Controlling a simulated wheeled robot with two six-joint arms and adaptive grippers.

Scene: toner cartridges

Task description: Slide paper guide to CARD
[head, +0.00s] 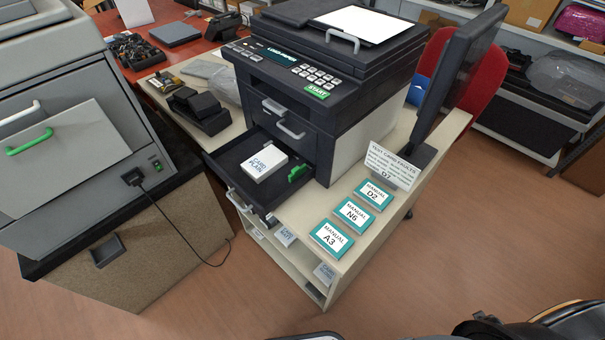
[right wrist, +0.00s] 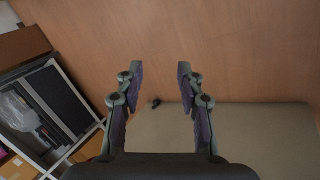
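The dark printer (head: 312,103) stands on a cream desk, with its paper tray (head: 225,188) pulled open toward the left. A white stack labelled CARD PLAIN (head: 264,162) lies in the tray. The green paper guide (head: 298,172) is in the tray just right of the stack, near the printer body; a small gap seems to separate them. Guide markings are too small to read. My right gripper (right wrist: 158,78) is open and empty in the right wrist view, with wooden floor beyond it. My left gripper is not in view.
A monitor (head: 455,85) stands at right. A grey machine (head: 75,130) stands at left. Floor in front is clear.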

